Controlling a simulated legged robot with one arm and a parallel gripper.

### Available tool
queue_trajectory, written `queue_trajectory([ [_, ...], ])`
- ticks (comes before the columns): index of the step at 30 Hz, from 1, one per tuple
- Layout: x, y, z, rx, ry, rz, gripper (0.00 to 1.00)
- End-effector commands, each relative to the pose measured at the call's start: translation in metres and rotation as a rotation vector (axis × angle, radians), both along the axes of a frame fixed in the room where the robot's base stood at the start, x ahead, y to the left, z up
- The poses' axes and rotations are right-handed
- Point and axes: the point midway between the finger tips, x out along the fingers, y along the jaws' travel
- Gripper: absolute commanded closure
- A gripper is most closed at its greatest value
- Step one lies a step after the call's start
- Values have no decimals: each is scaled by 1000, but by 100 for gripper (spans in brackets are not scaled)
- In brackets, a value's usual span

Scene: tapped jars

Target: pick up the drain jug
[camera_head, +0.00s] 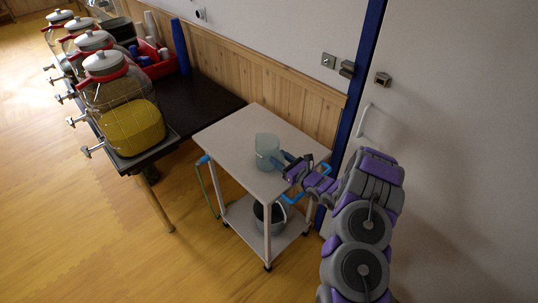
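A pale, translucent jug (267,147), which I take to be the drain jug, stands upright on the top of a white trolley (230,134). My gripper (282,162) reaches in from the right, with its fingers at the jug's right side. The fingers look close to the jug or touching it. Whether they close on its handle is too small to tell.
Several glass jars with red collars and taps stand on the dark table (205,105) at left; the nearest jar (133,125) holds yellow contents. A red crate (160,68) is behind them. A bucket (267,217) sits on the trolley's lower shelf. A door is at right.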

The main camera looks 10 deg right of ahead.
Motion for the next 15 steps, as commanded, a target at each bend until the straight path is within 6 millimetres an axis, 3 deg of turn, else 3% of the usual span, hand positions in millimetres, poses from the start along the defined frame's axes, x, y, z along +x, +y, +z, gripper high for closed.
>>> queue_trajectory([
  [13, 0, 0, 0, 0, 0, 0, 100],
  [15, 0, 0, 0, 0, 0, 0, 100],
])
